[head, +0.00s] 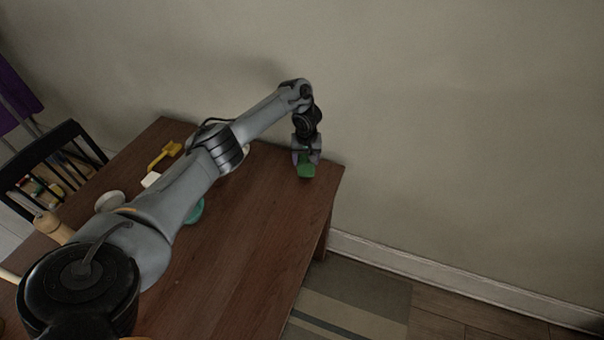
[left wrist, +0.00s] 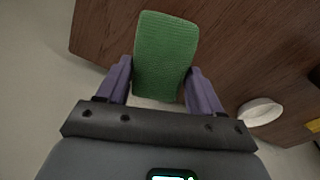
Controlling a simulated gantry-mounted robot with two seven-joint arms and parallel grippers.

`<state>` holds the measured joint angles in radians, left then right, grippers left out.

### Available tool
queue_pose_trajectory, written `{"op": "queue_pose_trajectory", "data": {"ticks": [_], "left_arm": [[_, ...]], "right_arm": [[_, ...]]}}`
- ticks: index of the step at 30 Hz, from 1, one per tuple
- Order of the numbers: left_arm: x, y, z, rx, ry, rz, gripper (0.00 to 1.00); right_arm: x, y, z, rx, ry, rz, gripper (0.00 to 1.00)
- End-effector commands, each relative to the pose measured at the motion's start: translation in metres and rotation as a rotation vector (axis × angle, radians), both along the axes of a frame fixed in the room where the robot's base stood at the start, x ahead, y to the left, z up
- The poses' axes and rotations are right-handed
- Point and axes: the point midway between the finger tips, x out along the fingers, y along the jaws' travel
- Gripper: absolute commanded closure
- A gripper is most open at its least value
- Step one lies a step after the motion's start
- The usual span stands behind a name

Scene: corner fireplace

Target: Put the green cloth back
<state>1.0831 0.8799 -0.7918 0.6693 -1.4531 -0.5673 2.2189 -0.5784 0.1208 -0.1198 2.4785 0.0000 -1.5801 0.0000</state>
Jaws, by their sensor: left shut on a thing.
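The green cloth (head: 306,168) is at the far right corner of the wooden table (head: 250,240), under my left gripper (head: 306,157). In the left wrist view the green cloth (left wrist: 165,55) is a textured green block shape between the two fingers of my left gripper (left wrist: 160,80). My left gripper is shut on it and points down. I cannot tell whether the cloth touches the table top. My right gripper is not in view.
A yellow item (head: 165,153), a pale bowl (head: 110,201) and a teal item (head: 196,211) lie on the table, partly behind my left arm. A black chair (head: 50,165) stands at left. The wall is close behind the table. The table's right part is clear.

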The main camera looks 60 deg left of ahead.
Motion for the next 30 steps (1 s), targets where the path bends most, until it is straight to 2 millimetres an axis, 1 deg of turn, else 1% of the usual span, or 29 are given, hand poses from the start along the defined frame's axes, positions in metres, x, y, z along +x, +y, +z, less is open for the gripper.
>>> {"op": "queue_pose_trajectory", "data": {"ticks": [1,5,10,16,19,30], "left_arm": [[-0.002,0.006,-0.007,0.0,-0.002,0.004,0.63],[-0.006,0.013,-0.01,-0.001,-0.002,0.001,0.63],[-0.007,0.015,-0.014,-0.001,0.0,0.0,0.63],[-0.007,0.015,-0.039,0.0,0.001,-0.001,0.63],[-0.007,0.015,-0.048,-0.001,-0.001,0.0,0.63],[-0.007,0.015,-0.05,-0.001,-0.001,0.0,0.63]], "right_arm": [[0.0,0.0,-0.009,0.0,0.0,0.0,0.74],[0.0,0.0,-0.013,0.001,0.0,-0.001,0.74],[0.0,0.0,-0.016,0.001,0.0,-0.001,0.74],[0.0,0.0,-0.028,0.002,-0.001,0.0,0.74],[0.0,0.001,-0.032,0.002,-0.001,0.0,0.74],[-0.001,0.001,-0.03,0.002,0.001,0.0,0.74]]}}
